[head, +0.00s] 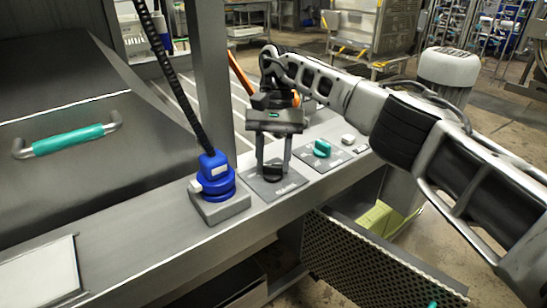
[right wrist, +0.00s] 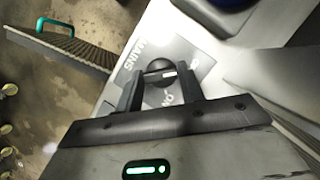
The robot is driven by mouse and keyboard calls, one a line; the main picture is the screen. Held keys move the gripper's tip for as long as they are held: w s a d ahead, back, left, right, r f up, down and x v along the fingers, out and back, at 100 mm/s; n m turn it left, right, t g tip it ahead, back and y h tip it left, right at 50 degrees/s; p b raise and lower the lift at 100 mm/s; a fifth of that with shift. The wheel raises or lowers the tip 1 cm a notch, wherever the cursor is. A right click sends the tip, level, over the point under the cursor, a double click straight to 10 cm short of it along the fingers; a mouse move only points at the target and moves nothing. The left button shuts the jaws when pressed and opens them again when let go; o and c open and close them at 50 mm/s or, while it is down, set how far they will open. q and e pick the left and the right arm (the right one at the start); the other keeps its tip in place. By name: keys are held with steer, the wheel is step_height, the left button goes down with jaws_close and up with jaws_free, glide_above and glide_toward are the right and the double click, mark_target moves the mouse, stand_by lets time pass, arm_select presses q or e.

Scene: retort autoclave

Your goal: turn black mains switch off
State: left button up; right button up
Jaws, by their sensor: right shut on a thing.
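The black mains switch (head: 272,172) is a rotary knob on a grey label plate (head: 290,184) on the metal ledge. My right gripper (head: 273,163) comes down over it from above, with a finger on each side of the knob. In the right wrist view the black knob (right wrist: 160,68) sits between the two fingertips of the right gripper (right wrist: 163,78), and the plate beside it reads MAINS. The right gripper is shut on the knob. The knob's exact angle is partly hidden by the fingers. My left gripper is not in view.
A blue plug (head: 213,178) with a black coiled cable stands left of the switch. A teal knob (head: 322,148) and a small white knob (head: 348,139) sit to its right. A teal-handled lid (head: 70,141) is at left. A perforated open panel (head: 375,270) hangs below the ledge.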

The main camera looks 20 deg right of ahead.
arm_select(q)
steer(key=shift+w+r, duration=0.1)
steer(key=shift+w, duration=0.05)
arm_select(e)
steer(key=shift+r, duration=0.1)
steer(key=o, duration=1)
